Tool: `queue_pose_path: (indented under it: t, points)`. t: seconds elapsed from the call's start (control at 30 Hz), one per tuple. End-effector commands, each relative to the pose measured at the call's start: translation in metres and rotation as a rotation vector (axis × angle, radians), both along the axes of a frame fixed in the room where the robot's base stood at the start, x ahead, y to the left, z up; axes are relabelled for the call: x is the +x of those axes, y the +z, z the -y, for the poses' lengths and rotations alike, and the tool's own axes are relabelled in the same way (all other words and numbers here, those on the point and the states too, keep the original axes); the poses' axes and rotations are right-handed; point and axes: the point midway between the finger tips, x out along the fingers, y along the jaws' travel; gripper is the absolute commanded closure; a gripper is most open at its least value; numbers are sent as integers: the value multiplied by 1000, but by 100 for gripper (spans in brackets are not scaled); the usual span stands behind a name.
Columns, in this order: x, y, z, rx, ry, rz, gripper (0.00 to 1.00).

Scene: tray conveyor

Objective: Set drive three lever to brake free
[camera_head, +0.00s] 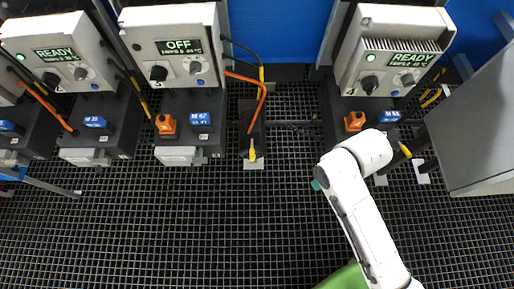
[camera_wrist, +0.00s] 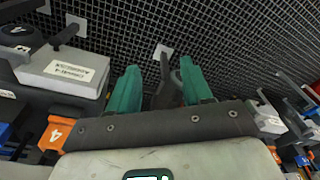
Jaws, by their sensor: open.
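The drive three cabinet (camera_head: 175,45) shows OFF on its screen. Its motor below carries an orange tag (camera_head: 166,125) and a blue plate. To its right, a dark brake lever (camera_head: 252,150) with a yellow tip stands over a white floor plate. My gripper (camera_head: 316,185) is mostly hidden behind my white arm, to the right of that lever. In the wrist view my gripper (camera_wrist: 160,72) has its teal fingers spread and empty. A dark lever-like part (camera_wrist: 167,82) shows between them, beyond or near the tips; contact cannot be told.
The drive four cabinet (camera_head: 395,52) reads READY; its orange tag 4 (camera_wrist: 55,133) shows close at left in the wrist view. Another READY drive (camera_head: 60,50) stands far left. A grey cabinet (camera_head: 478,125) is at right. Open mesh floor (camera_head: 150,225) lies in front.

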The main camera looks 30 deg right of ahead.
Motion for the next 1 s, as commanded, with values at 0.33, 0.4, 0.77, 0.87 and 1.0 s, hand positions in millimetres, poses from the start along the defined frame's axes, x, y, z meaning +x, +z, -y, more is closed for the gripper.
queue_pose_path:
  t: [0.33, 0.4, 0.77, 0.87, 1.0]
  points:
    - [109, -49, 15, 270, 327, 193, 84]
    - [128, -51, 16, 316, 380, 253, 91]
    - [169, -47, 16, 409, 490, 411, 100]
    - [168, -47, 16, 409, 491, 410, 100]
    - [168, -47, 16, 409, 491, 409, 100]
